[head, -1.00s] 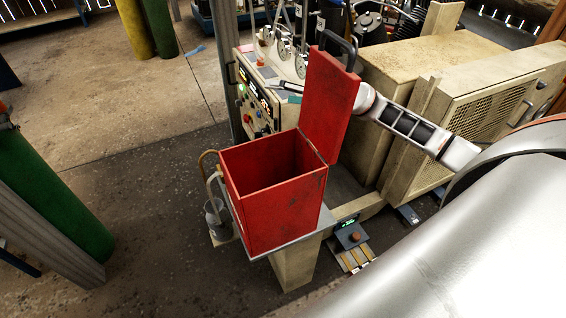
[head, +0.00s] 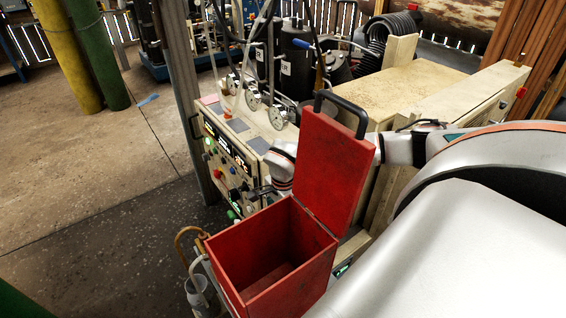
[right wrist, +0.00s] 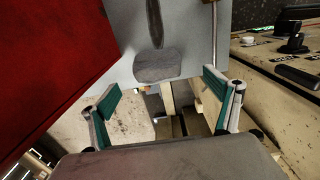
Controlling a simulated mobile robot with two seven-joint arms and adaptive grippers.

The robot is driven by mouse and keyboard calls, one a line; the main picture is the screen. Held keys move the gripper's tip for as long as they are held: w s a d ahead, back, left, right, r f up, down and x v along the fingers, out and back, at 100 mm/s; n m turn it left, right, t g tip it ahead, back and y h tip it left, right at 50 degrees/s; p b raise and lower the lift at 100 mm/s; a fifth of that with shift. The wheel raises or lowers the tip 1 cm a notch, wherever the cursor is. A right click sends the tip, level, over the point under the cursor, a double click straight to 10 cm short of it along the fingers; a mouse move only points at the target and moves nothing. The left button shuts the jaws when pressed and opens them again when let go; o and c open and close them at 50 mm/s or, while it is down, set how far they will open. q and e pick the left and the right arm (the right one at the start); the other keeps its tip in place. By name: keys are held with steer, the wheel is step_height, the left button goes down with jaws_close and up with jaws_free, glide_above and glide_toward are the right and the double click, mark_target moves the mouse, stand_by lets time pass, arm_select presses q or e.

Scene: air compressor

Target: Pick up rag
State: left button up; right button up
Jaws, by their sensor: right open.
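No rag can be made out for certain. A small blue scrap (head: 148,99) lies flat on the floor at the back left in the head view; I cannot tell if it is cloth. My right arm reaches behind the red box's raised lid. My right gripper (right wrist: 165,108) is open and empty in the right wrist view, its teal-padded fingers wide apart. In that view a grey, rounded flat piece (right wrist: 158,66) and a dark elongated piece (right wrist: 155,22) lie on a grey surface just beyond the fingers. My left gripper is not in view.
The open red box (head: 270,262) stands at front centre, its lid (head: 318,165) upright; its visible inside looks empty. A control panel (head: 228,165) with knobs and gauges is behind it, left of the compressor housing (head: 400,85).

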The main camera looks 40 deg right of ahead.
steer(key=f, duration=0.6)
steer(key=shift+s, duration=0.35)
steer(key=c, duration=1.2)
